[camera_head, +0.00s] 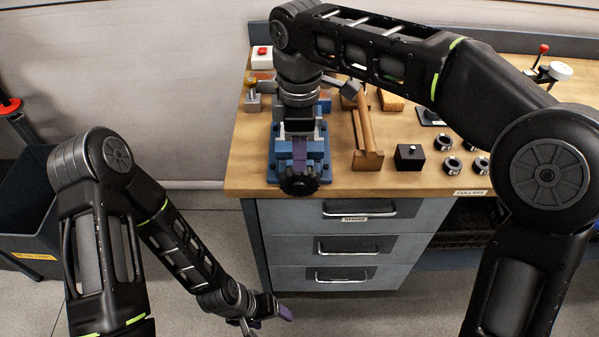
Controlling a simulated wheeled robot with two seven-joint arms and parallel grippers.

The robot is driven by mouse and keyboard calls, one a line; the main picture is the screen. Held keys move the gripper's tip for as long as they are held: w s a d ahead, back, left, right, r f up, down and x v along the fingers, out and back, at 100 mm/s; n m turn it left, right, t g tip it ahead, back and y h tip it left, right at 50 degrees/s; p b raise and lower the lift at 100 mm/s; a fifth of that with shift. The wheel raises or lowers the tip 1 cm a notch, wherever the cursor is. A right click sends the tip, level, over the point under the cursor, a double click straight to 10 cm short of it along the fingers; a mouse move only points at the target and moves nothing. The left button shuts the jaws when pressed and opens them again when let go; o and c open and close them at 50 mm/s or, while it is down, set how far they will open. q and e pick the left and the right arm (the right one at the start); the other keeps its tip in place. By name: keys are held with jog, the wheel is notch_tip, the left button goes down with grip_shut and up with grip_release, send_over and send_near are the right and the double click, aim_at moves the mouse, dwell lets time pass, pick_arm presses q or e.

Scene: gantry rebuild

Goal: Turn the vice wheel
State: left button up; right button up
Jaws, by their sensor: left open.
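The blue vice (283,165) stands at the front left of the wooden workbench. Its dark vice wheel (298,181) faces me at the bench's front edge. My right gripper (300,155) points down over the vice, just behind the wheel. A purple finger shows there, above the wheel. I cannot tell whether it touches the wheel, and its jaw gap is hidden. My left gripper (268,321) is low in front of the drawers, open and well away from the vice. One purple fingertip shows at its right.
The workbench (425,183) also holds a wooden stand with a mallet (364,130), a black block (409,157) and several dark collars (444,143). A box with a red button (262,57) is at the back left. Grey drawers (340,245) are below. A dark bin (28,215) is at the left.

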aim_at(300, 175)
notch_tip(300, 175, down, 8)
jog(key=shift+r+b, duration=0.25)
jog(key=shift+b, duration=0.25)
jog(key=shift+c, duration=0.3)
grip_shut()
